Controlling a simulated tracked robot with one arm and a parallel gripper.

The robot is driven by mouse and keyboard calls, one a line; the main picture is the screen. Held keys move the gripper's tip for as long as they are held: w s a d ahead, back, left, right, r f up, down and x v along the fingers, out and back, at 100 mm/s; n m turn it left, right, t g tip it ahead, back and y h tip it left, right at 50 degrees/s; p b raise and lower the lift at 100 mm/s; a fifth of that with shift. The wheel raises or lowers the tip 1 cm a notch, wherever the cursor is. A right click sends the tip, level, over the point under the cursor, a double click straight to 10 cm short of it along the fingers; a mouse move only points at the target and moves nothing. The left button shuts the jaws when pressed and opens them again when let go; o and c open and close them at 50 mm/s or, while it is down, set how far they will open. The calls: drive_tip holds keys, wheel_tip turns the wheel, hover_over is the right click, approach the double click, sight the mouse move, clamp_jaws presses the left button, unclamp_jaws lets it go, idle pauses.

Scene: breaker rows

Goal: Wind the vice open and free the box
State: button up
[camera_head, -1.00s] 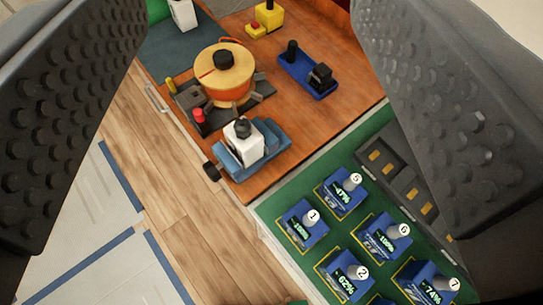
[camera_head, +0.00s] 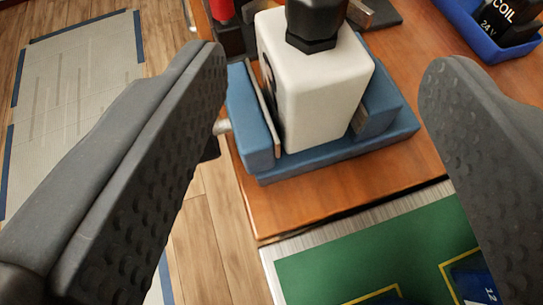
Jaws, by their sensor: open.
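The blue vice (camera_head: 340,155) sits at the near corner of the wooden bench. A white box (camera_head: 318,85) with a black knob (camera_head: 317,20) on top stands upright between its jaws. The left jaw (camera_head: 247,115) is close along the box's left side, and the right jaw (camera_head: 380,95) is at its right side; I cannot tell how tightly they press. A grey screw end (camera_head: 222,127) shows at the vice's left, with a dark handle part (camera_head: 211,148) mostly hidden behind my left finger. My gripper (camera_head: 325,85) is open and empty, its fingers wide apart nearer the camera.
A blue tray (camera_head: 478,32) with a black part marked COIL is at the upper right. A red part (camera_head: 221,8) is behind the vice. A green panel (camera_head: 390,250) with blue blocks lies in front. Wooden floor drops away left of the bench (camera_head: 300,205).

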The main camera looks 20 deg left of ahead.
sight(306, 80)
drive_tip(key=b+x, duration=0.1)
drive_tip(key=x, duration=1.2)
drive_tip(key=shift+w+a+f, duration=0.1)
drive_tip(key=shift+w+f, duration=0.1)
drive_tip(key=shift+w, duration=0.05)
clamp_jaws()
drive_tip(key=shift+s+a, duration=0.1)
drive_tip(key=shift+a, duration=0.05)
idle(0.3)
unclamp_jaws()
